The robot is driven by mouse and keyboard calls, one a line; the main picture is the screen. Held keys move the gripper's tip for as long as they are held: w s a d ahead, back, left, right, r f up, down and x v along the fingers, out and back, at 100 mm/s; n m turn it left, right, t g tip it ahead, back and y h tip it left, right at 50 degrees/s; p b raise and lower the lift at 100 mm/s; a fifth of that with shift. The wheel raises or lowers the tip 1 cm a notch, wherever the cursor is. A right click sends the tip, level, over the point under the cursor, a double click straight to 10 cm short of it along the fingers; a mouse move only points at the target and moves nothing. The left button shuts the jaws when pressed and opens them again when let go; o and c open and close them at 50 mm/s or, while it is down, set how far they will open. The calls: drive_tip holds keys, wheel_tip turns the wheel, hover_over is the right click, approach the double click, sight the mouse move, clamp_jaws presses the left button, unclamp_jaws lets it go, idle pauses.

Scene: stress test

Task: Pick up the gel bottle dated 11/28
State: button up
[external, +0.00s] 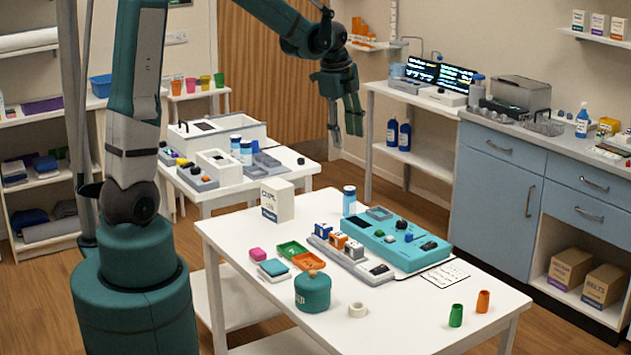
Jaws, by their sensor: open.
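My gripper (346,135) is open and empty. It hangs in the air with its fingers pointing down, above and behind the front table. No date can be read on any bottle, so I cannot tell which one is dated 11/28. A white-and-blue bottle (349,201) stands upright at the back of the front table (235,305), below my gripper and apart from it. Two similar bottles stand on the back table, one of them here (246,152). A blue pump bottle (583,121) stands on the right counter, and two dark blue bottles (392,133) stand on a shelf.
A teal device (400,252) with grey modules fills the middle of the front table. A white box (277,201), a teal jar (313,291), small trays (294,249) and two small cups (456,315) stand around it.

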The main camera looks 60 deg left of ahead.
drive_tip(key=w+a+f+m+g, duration=0.1)
drive_tip(key=w+a+f+m, duration=0.3)
drive_tip(key=w+a+f, duration=0.4)
drive_tip(key=m+g+b, duration=0.1)
drive_tip(key=m, duration=0.3)
hover_over(350, 197)
drive_tip(key=a, duration=0.2)
drive_tip(key=shift+h, duration=0.3)
drive_tip(key=f, duration=1.1)
drive_tip(key=shift+w, duration=0.4)
drive_tip(key=shift+f, duration=0.1)
drive_tip(key=shift+f, duration=1.25)
drive_tip(key=shift+w+d+f, duration=0.1)
drive_tip(key=shift+f, duration=1.25)
drive_tip(key=shift+w+f, duration=0.1)
drive_tip(key=shift+f, duration=1.2)
drive_tip(key=shift+c, duration=0.2)
